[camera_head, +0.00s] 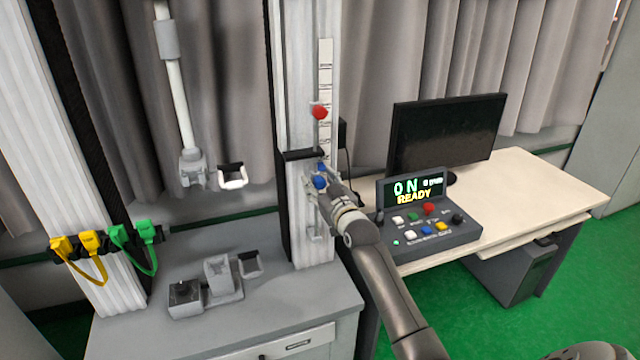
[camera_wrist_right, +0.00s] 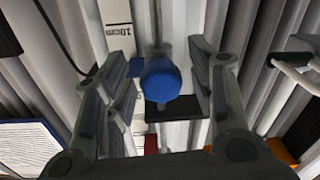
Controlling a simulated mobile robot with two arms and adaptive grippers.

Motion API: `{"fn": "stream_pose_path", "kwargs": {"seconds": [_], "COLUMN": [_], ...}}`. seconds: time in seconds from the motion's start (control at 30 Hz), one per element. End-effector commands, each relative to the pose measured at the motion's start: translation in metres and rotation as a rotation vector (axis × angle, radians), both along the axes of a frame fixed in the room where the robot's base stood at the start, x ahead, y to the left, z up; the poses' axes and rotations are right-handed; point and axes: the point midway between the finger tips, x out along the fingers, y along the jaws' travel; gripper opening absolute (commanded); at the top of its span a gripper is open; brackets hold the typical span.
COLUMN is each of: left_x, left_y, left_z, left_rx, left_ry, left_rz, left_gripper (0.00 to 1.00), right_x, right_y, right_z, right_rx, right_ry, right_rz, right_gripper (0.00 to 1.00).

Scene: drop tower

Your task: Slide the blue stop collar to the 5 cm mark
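The blue stop collar's round knob (camera_head: 320,182) sits low on the slim rod beside the white scale (camera_head: 325,80). In the right wrist view the blue knob (camera_wrist_right: 162,82) lies between the two fingers of my right gripper (camera_wrist_right: 158,65), with a visible gap on each side. A small blue tab (camera_wrist_right: 135,67) shows beside the scale strip, near its 10cm label (camera_wrist_right: 118,28). In the head view my right gripper (camera_head: 323,180) is at the collar and partly covers it. The 5 cm mark cannot be made out. My left gripper is out of view.
A red knob (camera_head: 319,113) sits higher on the same rod. A control box (camera_head: 428,215) reading READY and a monitor (camera_head: 445,135) stand on the desk at right. Yellow and green straps (camera_head: 90,250) hang at left. A grey cabinet (camera_head: 290,310) stands below the tower.

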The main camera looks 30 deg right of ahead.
Motion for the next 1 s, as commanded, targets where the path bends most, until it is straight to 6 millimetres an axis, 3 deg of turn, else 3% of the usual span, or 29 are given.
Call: {"fn": "stream_pose_path", "kwargs": {"seconds": [0.37,1.0], "left_x": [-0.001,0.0], "left_y": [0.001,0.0], "left_z": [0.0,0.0], "left_rx": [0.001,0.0], "left_ry": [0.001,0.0], "left_rz": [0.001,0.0], "left_gripper": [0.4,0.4], "right_x": [-0.006,-0.105], "right_y": [0.002,0.02], "right_z": [-0.002,-0.002], "right_rx": [0.0,0.001], "right_ry": [0.002,0.003], "right_rz": [0.001,0.001], "right_gripper": [0.51,0.51]}}
